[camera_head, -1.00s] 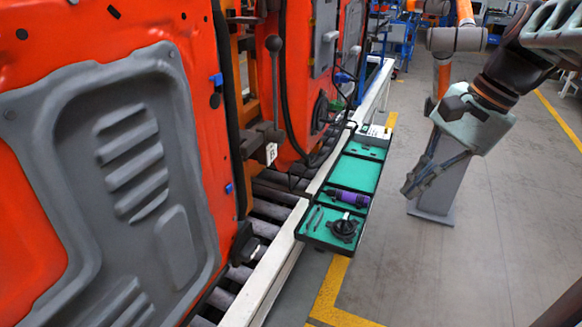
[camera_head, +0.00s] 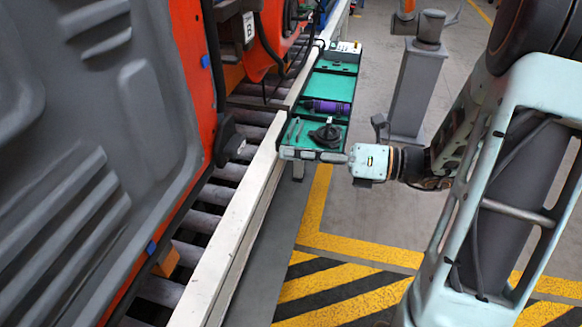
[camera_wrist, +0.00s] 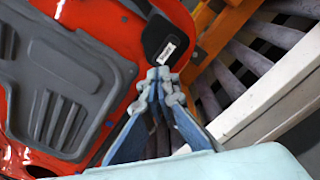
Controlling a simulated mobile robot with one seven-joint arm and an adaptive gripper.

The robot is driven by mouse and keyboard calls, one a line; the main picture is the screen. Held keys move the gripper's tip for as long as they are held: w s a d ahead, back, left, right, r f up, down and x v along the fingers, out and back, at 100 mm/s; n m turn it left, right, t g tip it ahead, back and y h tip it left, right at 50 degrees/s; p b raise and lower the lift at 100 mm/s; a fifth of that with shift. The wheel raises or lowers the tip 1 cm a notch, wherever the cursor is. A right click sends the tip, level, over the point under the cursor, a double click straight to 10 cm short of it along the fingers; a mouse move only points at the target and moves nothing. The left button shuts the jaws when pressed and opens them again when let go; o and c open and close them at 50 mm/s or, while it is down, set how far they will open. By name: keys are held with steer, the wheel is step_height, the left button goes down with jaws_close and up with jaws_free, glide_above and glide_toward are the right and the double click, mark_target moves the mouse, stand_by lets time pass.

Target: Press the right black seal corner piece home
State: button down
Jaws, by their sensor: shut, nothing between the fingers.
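A black corner piece (camera_wrist: 168,37) with a white label sits at the corner of the red door (camera_wrist: 110,18) in the wrist view. A black piece also shows at the door's edge in the head view (camera_head: 228,142); I cannot tell whether it is fully seated. My gripper (camera_wrist: 160,76) is shut and empty, its pale blue fingertips just below the black piece in the picture. Whether they touch it is not clear.
A white rail (camera_head: 236,232) runs beside grey rollers (camera_head: 192,220) along the door. A green-lined tray (camera_head: 312,154) with a purple tool (camera_head: 328,106) hangs by the rail. A grey pedestal (camera_head: 416,92) stands behind my arm. Striped floor (camera_head: 340,295) lies clear in front.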

steer(key=shift+m+t, duration=0.6)
steer(key=shift+m, duration=0.1)
steer(key=b+x, duration=0.1)
steer(key=x, duration=0.6)
steer(key=shift+w+d, duration=0.1)
steer(key=shift+w, duration=0.1)
steer(key=shift+w+a, duration=0.2)
steer(key=shift+a, duration=0.25)
steer(key=shift+w+a, duration=0.2)
steer(key=shift+a, duration=0.3)
stand_by(0.4)
steer(key=p, duration=0.3)
glide_toward(241, 144)
steer(key=shift+w+a+f, duration=0.15)
steer(key=shift+w+a, duration=0.05)
steer(key=shift+a, duration=0.15)
